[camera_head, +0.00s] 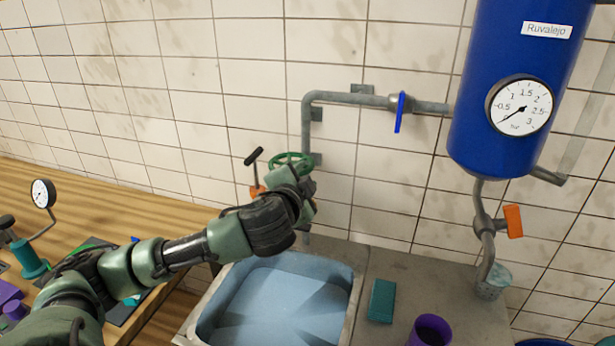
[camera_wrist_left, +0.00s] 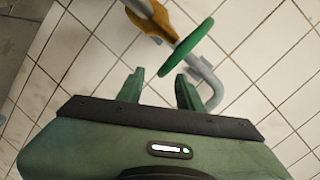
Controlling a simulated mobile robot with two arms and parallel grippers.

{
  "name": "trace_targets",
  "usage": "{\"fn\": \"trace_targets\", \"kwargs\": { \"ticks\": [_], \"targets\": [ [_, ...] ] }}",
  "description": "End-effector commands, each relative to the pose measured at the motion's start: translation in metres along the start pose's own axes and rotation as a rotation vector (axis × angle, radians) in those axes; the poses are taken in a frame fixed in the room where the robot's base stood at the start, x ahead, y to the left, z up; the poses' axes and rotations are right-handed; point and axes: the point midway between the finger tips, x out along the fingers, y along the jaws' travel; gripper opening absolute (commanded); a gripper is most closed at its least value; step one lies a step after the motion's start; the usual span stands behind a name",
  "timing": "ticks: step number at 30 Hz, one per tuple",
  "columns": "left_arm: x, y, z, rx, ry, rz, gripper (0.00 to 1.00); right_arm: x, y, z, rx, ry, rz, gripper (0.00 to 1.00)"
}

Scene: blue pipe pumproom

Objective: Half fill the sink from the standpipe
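The sink (camera_head: 357,290) is set in the counter. Its inside is blue with paler, water-like patches; I cannot tell the level. The standpipe (camera_head: 307,127) runs down the tiled wall behind it, with a green handwheel (camera_head: 281,158). My left gripper (camera_head: 306,184) is in front of the pipe, just below the handwheel, partly hidden by my wrist. In the left wrist view its two fingers (camera_wrist_left: 160,90) are apart with nothing between them. The handwheel (camera_wrist_left: 187,47) is beyond the fingertips, seen edge-on, beside an orange fitting (camera_wrist_left: 157,20). My right gripper is not in view.
A black T-handle (camera_head: 254,156) is left of the handwheel. A blue-handled valve (camera_head: 401,112) leads to a blue tank (camera_head: 515,60) with a gauge (camera_head: 520,105). A teal block (camera_head: 382,300) and purple cup (camera_head: 430,331) stand right of the sink. A wooden bench (camera_head: 150,211) is left.

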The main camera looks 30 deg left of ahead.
Motion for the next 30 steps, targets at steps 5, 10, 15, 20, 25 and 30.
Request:
{"fn": "trace_targets", "kwargs": {
  "ticks": [5, 10, 15, 20, 25, 30],
  "targets": [
    [-0.023, 0.002, 0.001, 0.000, 0.001, 0.001, 0.36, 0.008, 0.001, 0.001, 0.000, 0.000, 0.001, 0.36],
    [-0.030, 0.001, 0.001, 0.001, -0.002, 0.002, 0.36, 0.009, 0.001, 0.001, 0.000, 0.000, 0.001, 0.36],
    [-0.030, 0.001, 0.000, 0.001, -0.002, 0.002, 0.36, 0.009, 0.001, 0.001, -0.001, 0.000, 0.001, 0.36],
    [-0.030, 0.001, 0.000, 0.001, -0.001, 0.001, 0.36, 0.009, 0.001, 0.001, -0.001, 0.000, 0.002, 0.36],
    [-0.030, 0.001, 0.000, 0.000, -0.001, 0.001, 0.36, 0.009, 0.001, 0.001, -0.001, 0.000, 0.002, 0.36],
    [-0.030, 0.001, 0.000, 0.000, -0.001, 0.001, 0.36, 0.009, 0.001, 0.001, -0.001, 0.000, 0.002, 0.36]
  ]
}}
